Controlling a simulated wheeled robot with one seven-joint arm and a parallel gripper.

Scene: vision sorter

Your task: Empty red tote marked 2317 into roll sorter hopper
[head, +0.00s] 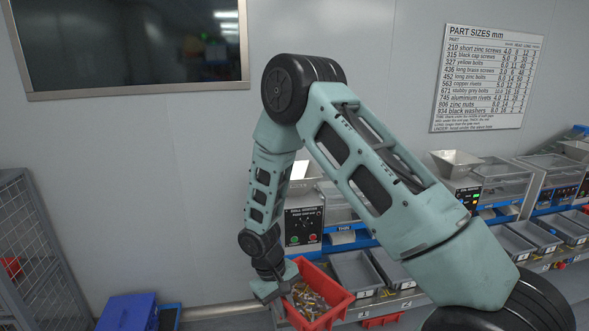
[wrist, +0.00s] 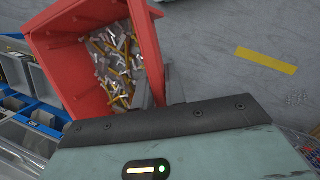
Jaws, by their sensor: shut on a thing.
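A red tote (head: 338,304) holds many loose small metal parts (head: 308,299), silver and brass-coloured. My gripper (head: 284,284) is shut on the tote's wall at the left. In the wrist view the fingers (wrist: 160,92) pinch the wall of the tote (wrist: 75,65), and the parts (wrist: 118,65) lie gathered toward that side. The tote appears tilted somewhat, held in front of the grey bins. No number can be read on it. A machine with a dark control panel (head: 304,227), seemingly the roll sorter, stands behind my arm. Its hopper is mostly hidden by my arm.
Grey bins (head: 354,270) line the bench front. Another machine with a metal hopper (head: 455,160) stands to the right. A blue crate (head: 127,313) and a mesh cage (head: 40,240) are at the left. Another red tote (head: 381,321) shows low. A part-size chart (head: 487,78) hangs on the wall.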

